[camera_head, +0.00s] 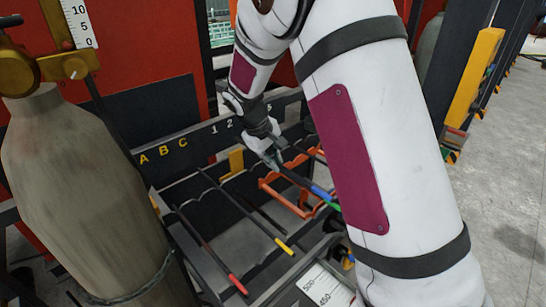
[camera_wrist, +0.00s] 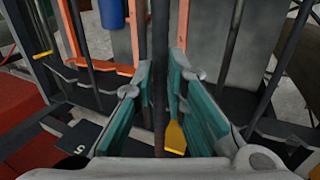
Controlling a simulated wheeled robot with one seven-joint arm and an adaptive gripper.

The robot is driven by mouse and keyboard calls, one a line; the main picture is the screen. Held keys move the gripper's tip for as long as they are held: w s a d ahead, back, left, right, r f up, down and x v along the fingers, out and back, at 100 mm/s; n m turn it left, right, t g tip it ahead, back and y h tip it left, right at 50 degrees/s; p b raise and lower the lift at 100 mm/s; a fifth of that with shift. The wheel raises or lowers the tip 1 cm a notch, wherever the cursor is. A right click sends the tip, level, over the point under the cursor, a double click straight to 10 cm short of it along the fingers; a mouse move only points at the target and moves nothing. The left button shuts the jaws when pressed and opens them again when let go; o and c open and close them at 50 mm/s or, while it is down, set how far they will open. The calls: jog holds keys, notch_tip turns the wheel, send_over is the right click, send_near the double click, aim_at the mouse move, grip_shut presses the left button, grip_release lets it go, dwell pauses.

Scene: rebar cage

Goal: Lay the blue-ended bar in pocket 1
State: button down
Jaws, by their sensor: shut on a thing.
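My gripper (camera_head: 270,160) is above the orange rack in the head view. Its teal fingers (camera_wrist: 158,100) are closed around a dark bar (camera_wrist: 160,45) in the wrist view. In the head view this bar slopes from the gripper down to the right, towards a blue end (camera_head: 319,191) beside my forearm. A green end (camera_head: 334,206) shows close by it; I cannot tell fully how the two relate. The white label 1 (camera_head: 215,133) marks the back rail, with 2 beside it. Pocket 1 itself is partly hidden by my arm.
An orange notched rack (camera_head: 280,200) lies under the bar. A yellow-ended bar (camera_head: 283,245) and a red-ended bar (camera_head: 236,283) lie to the left, below letters A, B, C (camera_head: 163,150). A large gas cylinder (camera_head: 70,190) stands at left. Open floor (camera_head: 505,200) is at right.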

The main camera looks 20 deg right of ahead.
notch_tip(320, 180, down, 9)
jog(key=b, duration=0.2)
jog(key=shift+r, duration=0.15)
dwell(0.9)
dwell(0.3)
jog(key=c, duration=1.5)
grip_release()
jog(key=shift+c, duration=0.2)
jog(key=v, duration=1.2)
